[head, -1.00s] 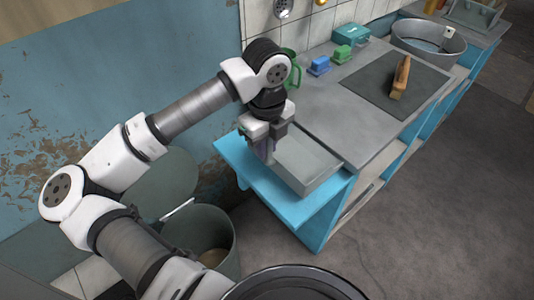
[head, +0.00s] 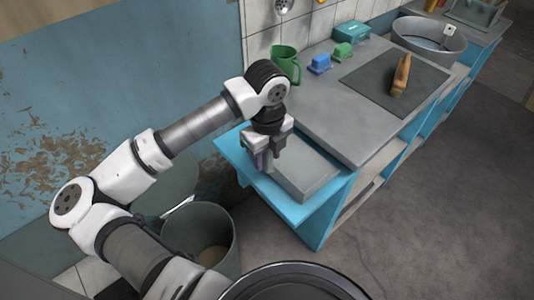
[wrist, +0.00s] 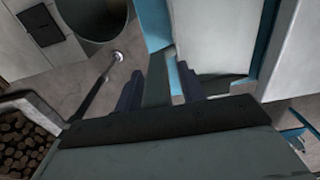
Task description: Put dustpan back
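The dustpan is most likely the pale grey, box-like piece (head: 308,172) lying on the low blue shelf (head: 228,148) at the end of the counter. Its pale surface also shows in the wrist view (wrist: 208,32). My gripper (head: 266,162) is pointed down at its left end. In the wrist view my gripper's two dark fingers (wrist: 160,88) stand apart, with a grey-green strip, perhaps the handle (wrist: 156,82), between them. A light gap shows beside the right finger, so the gripper looks open around the strip. The fingertips' contact is hidden.
A grey bin (head: 222,238) stands left of the shelf. The counter (head: 350,140) holds a green mug (head: 286,62), a blue block (head: 320,63), a green block (head: 342,52) and a wooden brush (head: 401,75) on a dark mat. The floor (head: 440,200) on the right is clear.

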